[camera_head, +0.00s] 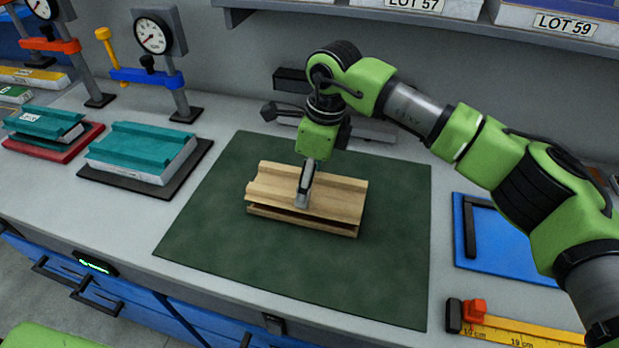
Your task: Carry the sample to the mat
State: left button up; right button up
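A light wooden panel sample (340,190) with raised ribs along its top lies on the dark green mat (390,285), near the middle of the mat. Its lower layer shows along the front edge. My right gripper (303,193) comes down from above onto the middle of the sample. One grey fingertip shows against its top and front; the other finger is hidden, so its opening cannot be told. My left gripper is out of view.
Two teal-topped blocks stand at left, one on a black pad (125,183) and one on a red pad (65,155). Dial gauges (153,35) stand behind them. A blue tray (505,245) and a yellow ruler (520,330) lie at right. The front of the mat is clear.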

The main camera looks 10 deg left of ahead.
jog(key=shift+f, duration=0.25)
jog(key=o, duration=1.1)
